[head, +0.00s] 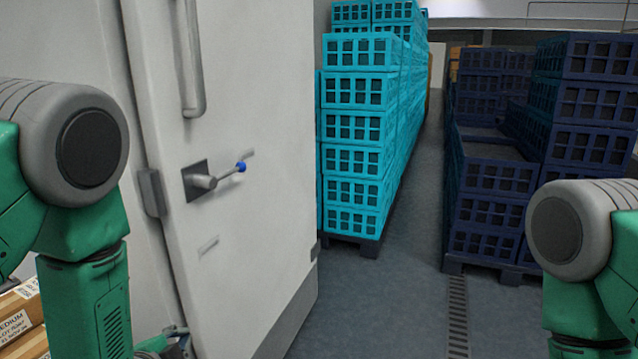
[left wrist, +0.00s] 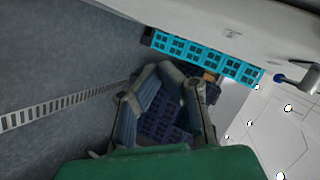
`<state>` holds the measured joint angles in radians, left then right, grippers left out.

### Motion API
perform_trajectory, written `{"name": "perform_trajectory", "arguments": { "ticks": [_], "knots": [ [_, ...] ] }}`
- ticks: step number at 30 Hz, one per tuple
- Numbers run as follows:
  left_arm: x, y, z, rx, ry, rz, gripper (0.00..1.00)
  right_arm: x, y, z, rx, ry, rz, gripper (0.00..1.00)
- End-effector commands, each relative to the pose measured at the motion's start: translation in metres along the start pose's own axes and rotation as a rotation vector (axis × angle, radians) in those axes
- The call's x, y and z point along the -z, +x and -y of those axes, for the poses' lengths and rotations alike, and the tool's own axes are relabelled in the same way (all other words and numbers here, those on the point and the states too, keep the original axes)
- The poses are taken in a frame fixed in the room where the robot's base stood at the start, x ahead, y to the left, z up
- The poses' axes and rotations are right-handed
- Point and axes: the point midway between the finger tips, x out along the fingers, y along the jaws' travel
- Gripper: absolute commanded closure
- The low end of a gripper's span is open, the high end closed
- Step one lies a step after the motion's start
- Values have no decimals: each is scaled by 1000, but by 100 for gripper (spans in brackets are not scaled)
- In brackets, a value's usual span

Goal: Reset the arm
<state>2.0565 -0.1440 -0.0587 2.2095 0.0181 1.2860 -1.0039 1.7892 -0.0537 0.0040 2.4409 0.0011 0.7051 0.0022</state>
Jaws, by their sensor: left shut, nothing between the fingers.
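My left arm (head: 82,200) hangs at the left of the head view, its forearm pointing down. A small part of my left gripper (head: 174,344) shows at the bottom edge, in front of the white door's lower part. In the left wrist view my left gripper (left wrist: 176,80) is shut, with nothing held between its fingers. My right arm (head: 590,250) shows at the right edge of the head view; its gripper is out of the frame.
The white door (head: 240,90) stands open, with a blue-tipped latch lever (head: 222,175). Beyond it are stacked turquoise crates (head: 355,130) and dark blue crates (head: 495,180) on pallets. A floor drain (head: 458,310) runs between them. Labelled boxes (head: 18,318) sit at lower left.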

Motion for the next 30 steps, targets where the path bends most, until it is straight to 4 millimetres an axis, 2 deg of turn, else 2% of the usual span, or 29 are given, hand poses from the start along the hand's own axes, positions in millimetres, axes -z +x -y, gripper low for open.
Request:
{"name": "perform_trajectory", "arguments": {
  "ticks": [1,4,6,9,12,15,18,21,30],
  "knots": [
    [-20,-12,-36,-101,-108,64,100,0,0,0,0,-1,0,100],
    [-52,-43,-99,-276,-337,215,100,0,0,1,1,-1,0,100],
    [-69,-72,-140,-381,-491,342,100,0,0,1,1,-2,0,100],
    [-90,-118,-188,-495,-683,537,100,0,0,1,1,-2,0,100],
    [-101,-161,-223,-565,-829,718,100,0,0,1,1,-1,0,100],
    [-109,-193,-243,-600,-925,853,100,0,0,0,1,-1,0,100],
    [-114,-211,-252,-616,-977,929,100,0,0,0,0,-1,0,100],
    [-116,-216,-256,-621,-996,955,100,0,0,0,0,-1,0,100],
    [-117,-215,-255,-620,-996,952,100,0,0,0,1,-1,0,100]
  ]
}}
